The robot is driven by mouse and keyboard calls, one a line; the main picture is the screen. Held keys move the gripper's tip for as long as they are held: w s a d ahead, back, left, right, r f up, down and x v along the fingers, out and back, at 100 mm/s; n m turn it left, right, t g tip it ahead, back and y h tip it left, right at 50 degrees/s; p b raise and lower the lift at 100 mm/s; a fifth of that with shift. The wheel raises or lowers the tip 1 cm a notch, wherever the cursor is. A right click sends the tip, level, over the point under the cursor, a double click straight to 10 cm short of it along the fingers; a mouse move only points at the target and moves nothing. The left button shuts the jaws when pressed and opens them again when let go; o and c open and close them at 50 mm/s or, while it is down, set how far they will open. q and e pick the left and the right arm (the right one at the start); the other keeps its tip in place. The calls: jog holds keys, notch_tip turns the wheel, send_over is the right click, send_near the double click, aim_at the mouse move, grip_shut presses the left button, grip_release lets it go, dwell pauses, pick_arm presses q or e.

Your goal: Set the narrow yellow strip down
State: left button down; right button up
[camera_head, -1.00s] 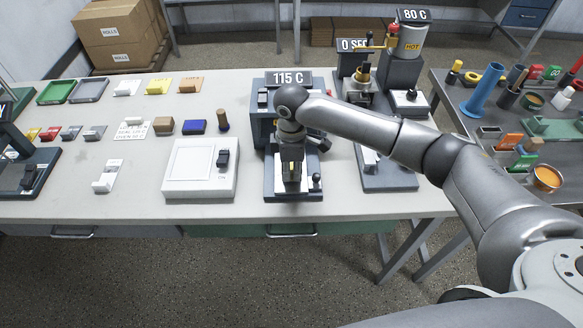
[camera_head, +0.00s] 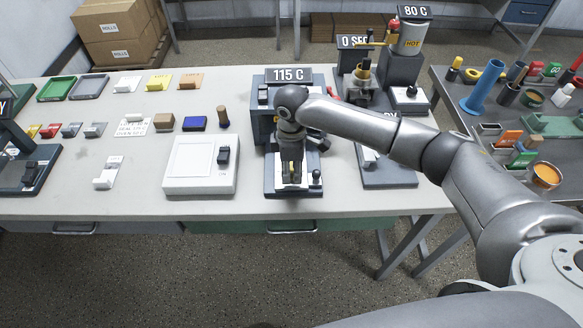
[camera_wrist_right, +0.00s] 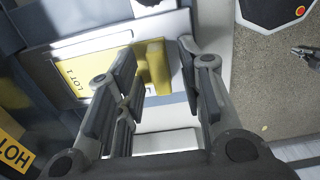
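The narrow yellow strip (camera_wrist_right: 85,77), marked LOT 1, lies flat on a pale plate in the right wrist view, with a raised yellow tab (camera_wrist_right: 154,68). My right gripper (camera_wrist_right: 156,68) is open around the tab, with a gap on each side. In the head view, the right gripper (camera_head: 291,180) points down over the front plate of the 115 C station (camera_head: 268,183); a little yellow shows between its fingers. The arm and fingers hide much of the strip there. My left gripper is not in view.
A white scale-like device (camera_head: 188,185) stands left of the station, and another station (camera_head: 390,178) stands close on its right. Small blocks and trays fill the table's left side. The table's front edge (camera_head: 330,212) is near the gripper.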

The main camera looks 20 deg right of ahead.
notch_tip(320, 180, up, 12)
jog(key=b, duration=0.2)
jog(key=shift+b, duration=0.3)
dwell(0.9)
